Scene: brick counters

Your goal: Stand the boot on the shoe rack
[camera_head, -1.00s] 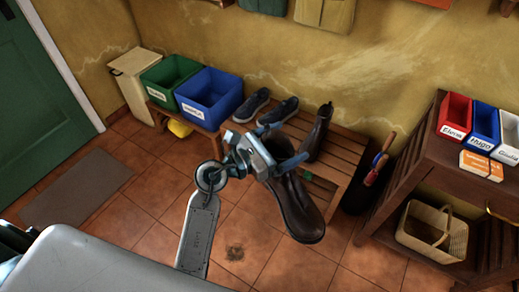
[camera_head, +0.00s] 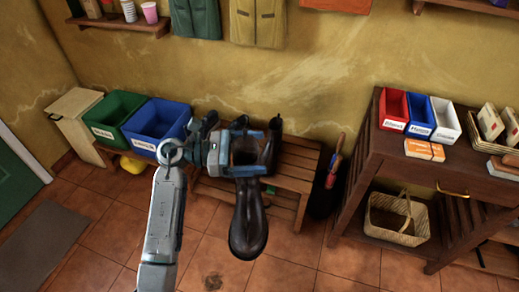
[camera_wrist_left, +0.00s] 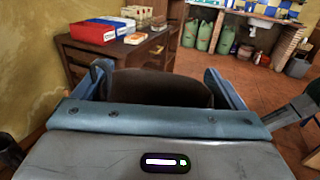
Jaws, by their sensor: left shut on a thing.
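My left gripper (camera_head: 245,160) is shut on a dark brown boot (camera_head: 248,220), around its upper shaft. The boot hangs in front of the wooden slatted shoe rack (camera_head: 290,190), its foot low and toward the camera. In the left wrist view the boot's dark shaft (camera_wrist_left: 160,88) sits between the blue fingers. A second dark boot (camera_head: 272,145) stands on the rack behind the held one, partly hidden. The shoes seen on the rack before are mostly hidden behind my gripper. My right gripper is not in view.
A green bin (camera_head: 113,117) and a blue bin (camera_head: 158,126) stand left of the rack. A dark holder with tools (camera_head: 333,170) stands at its right. A wooden cabinet (camera_head: 375,140) with a wicker basket (camera_head: 395,220) is farther right. The tiled floor in front is clear.

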